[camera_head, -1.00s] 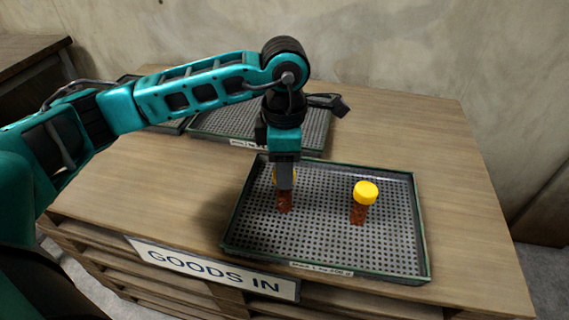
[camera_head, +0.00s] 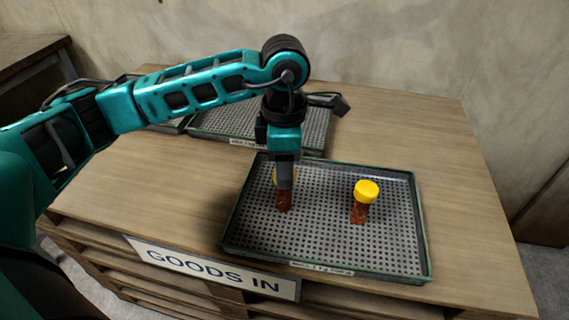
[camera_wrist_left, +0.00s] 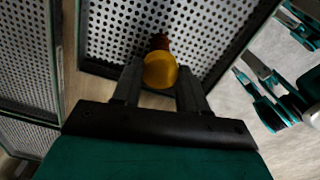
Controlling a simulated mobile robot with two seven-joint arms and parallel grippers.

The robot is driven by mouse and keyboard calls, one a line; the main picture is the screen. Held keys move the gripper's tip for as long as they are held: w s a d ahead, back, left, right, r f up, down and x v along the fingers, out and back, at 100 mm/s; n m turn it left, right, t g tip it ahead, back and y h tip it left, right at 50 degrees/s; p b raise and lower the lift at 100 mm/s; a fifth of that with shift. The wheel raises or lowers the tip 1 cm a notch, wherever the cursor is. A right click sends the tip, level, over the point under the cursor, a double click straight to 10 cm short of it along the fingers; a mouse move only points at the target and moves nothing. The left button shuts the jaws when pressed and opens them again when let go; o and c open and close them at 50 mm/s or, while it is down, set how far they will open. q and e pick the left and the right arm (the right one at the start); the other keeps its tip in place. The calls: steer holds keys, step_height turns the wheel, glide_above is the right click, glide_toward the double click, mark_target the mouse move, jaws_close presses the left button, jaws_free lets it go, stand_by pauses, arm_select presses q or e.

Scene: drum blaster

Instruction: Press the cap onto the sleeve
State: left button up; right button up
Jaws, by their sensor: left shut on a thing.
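My left gripper (camera_head: 284,178) points straight down over the left part of the front tray (camera_head: 340,262). It is shut on a yellow cap (camera_head: 276,175), which is mostly hidden behind the fingers in the head view. In the left wrist view the cap (camera_wrist_left: 160,70) sits between the two fingers. A red-brown sleeve (camera_head: 284,201) stands upright directly below the cap, and its top shows just past the cap in the wrist view (camera_wrist_left: 160,41). I cannot tell whether cap and sleeve are fully joined. My right gripper is not in view.
A second red-brown sleeve (camera_head: 359,213) with a yellow cap (camera_head: 367,191) on top stands to the right in the same tray. Another perforated tray (camera_head: 225,124) lies behind. The wooden tabletop (camera_head: 440,150) is clear at the right.

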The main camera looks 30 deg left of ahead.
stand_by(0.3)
arm_select(q)
steer(key=shift+f+b, duration=0.3)
steer(key=shift+b, duration=0.05)
stand_by(0.3)
steer(key=o, duration=1.6)
steer(key=shift+r, duration=0.15)
